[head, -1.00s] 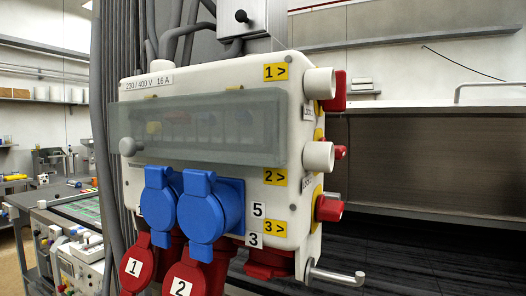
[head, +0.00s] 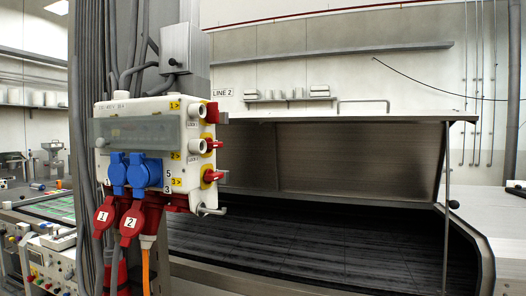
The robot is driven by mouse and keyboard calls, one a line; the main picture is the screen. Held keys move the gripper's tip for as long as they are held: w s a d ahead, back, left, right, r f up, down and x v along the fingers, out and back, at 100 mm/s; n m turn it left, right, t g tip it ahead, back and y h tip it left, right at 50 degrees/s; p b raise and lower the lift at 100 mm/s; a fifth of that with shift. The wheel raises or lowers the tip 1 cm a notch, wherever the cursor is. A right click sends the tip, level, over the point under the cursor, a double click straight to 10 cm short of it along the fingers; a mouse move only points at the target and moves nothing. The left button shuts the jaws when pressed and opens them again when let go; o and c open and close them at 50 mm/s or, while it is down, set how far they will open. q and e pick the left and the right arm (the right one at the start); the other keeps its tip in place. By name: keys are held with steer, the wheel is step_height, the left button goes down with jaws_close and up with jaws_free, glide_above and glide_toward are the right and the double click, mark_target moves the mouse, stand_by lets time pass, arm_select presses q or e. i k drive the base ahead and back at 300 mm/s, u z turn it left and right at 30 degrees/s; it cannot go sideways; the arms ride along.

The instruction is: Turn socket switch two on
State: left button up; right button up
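The white socket box (head: 185,133) hangs on the grey column at the left of the head view. Three red rotary switches on yellow plates sit on its right side face. Switch two (head: 213,145) is the middle one, level with the yellow "2 >" label (head: 175,156). Its red handle points out to the right, seen at a slant, so its exact turn is hard to tell. Switch one (head: 212,112) is above it and switch three (head: 212,176) below. Neither of my grippers is in view.
Blue sockets (head: 145,172) and red plugs (head: 130,222) hang at the box's front and underside; an orange cable (head: 147,268) runs down. The open dryer hood (head: 350,150) stands to the right. A control panel (head: 45,250) is at lower left.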

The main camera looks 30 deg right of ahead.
mark_target(211, 145)
steer(key=k, duration=0.85)
steer(key=z, duration=1.75)
